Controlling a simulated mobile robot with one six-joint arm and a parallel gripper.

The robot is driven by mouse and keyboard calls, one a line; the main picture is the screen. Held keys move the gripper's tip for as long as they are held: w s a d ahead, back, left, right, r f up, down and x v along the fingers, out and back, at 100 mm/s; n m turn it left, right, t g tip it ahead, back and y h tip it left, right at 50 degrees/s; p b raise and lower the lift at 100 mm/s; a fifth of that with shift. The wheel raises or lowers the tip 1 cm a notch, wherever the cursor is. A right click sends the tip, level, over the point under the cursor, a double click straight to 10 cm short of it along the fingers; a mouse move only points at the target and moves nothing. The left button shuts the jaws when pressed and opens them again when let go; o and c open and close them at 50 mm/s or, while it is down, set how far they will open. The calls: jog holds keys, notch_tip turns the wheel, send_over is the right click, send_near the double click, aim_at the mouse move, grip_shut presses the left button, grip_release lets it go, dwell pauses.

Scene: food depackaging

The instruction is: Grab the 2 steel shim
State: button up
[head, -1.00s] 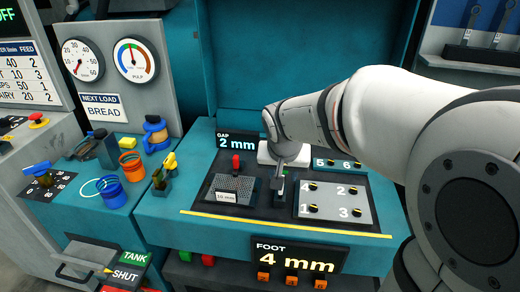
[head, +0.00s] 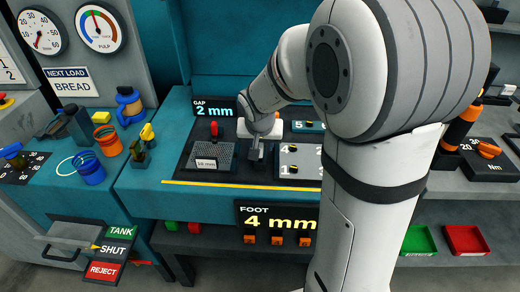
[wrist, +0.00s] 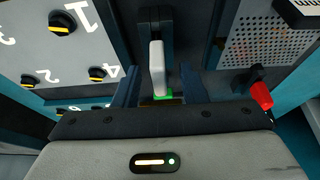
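I cannot make out with certainty any steel shim marked 2. My gripper (wrist: 158,90) points down over the dark middle of the bench panel, its two blue fingers apart. A pale grey upright bar (wrist: 157,68) with a green piece (wrist: 162,95) at its near end shows between the fingers, and I see gaps on both sides of it. In the head view my gripper (head: 256,152) is small, between the perforated plate (head: 209,157) and the numbered knob plate (head: 288,168). The "GAP 2 mm" display (head: 213,108) is behind it.
A red-topped lever (wrist: 261,96) stands close beside my gripper. The "FOOT 4 mm" display (head: 283,218) is on the bench front, above several orange blocks (head: 277,240). Blue and orange cups (head: 88,168) stand left. Green (head: 418,240) and red (head: 465,239) trays lie right.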

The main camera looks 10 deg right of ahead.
grip_shut()
jog(key=shift+r, duration=0.15)
